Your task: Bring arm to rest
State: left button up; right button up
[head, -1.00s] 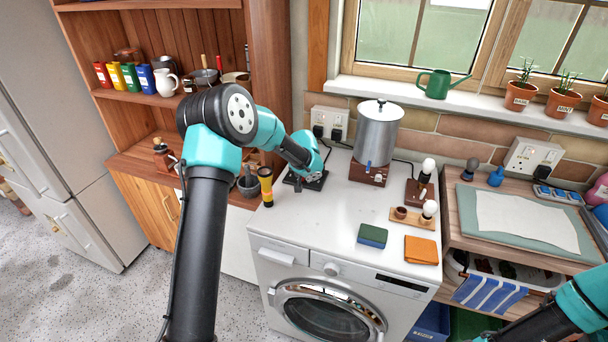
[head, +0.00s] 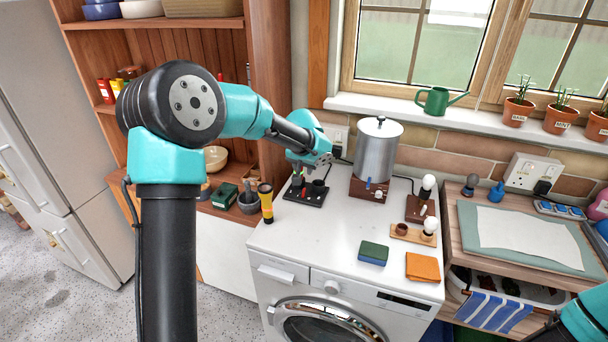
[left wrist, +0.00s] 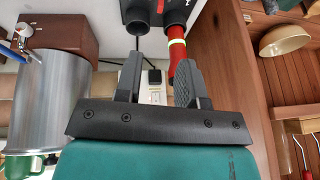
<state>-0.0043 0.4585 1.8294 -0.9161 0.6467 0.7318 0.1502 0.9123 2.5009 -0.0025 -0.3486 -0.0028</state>
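My left arm comes in from the left in the head view. Its gripper (head: 309,170) hangs just above a black holder (head: 313,196) at the back left of the white worktop. In the left wrist view the two fingers of the gripper (left wrist: 162,60) stand apart with nothing clamped between them. A red cylinder with a pale band (left wrist: 177,60) shows by the right-hand finger, reaching up to the black holder (left wrist: 150,12). Whether it touches that finger I cannot tell. Only a teal part of my right arm shows at the lower right; its gripper is out of frame.
A metal urn (head: 377,152) stands right of the holder. A yellow-black torch (head: 266,203) and a mortar (head: 248,199) are to its left. The worktop's front left is clear.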

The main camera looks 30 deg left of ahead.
pick_arm(q)
jog(key=shift+s+d+r, duration=0.1)
jog(key=shift+s+r, duration=0.15)
jog(key=shift+r, duration=0.25)
